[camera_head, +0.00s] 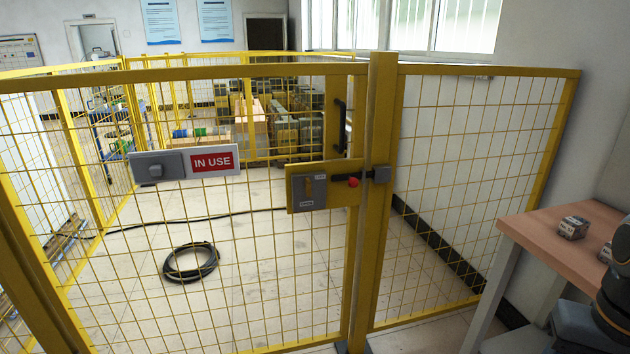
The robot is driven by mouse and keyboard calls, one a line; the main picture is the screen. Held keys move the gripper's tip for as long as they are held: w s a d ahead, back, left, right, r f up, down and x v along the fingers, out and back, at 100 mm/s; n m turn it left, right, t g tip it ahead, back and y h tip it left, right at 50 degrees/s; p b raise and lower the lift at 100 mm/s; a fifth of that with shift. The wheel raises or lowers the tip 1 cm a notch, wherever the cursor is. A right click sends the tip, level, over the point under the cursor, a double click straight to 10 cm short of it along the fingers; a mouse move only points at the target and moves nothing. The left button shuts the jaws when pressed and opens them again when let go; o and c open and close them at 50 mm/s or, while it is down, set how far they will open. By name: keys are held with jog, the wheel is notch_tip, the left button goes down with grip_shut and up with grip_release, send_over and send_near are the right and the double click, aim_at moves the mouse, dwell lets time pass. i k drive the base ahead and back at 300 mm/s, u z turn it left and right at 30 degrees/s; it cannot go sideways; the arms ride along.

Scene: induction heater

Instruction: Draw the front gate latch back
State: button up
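The yellow mesh front gate (220,73) stands across the view and looks closed against a yellow post (380,230). Its latch (344,178) is a dark bar on a yellow plate (330,168), with a red knob (353,182). A grey box (308,190) with small labels, too small to read, sits left of the knob. A black handle (340,125) is above the latch. My gripper is not in view; only part of my arm shows at the lower right edge.
A sign plate reading "IN USE" (212,161) hangs on the gate. A table (560,235) with small boxes (572,227) stands at the right. A fixed mesh panel (480,71) fills the space right of the post. Behind the gate, a coiled black hose (191,276) lies on the floor.

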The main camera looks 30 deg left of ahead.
aim_at(362, 179)
jog(key=u, duration=0.5)
jog(key=k, duration=1.15)
jog(key=u, duration=0.65)
jog(key=i, duration=1.65)
jog(key=z, duration=0.4)
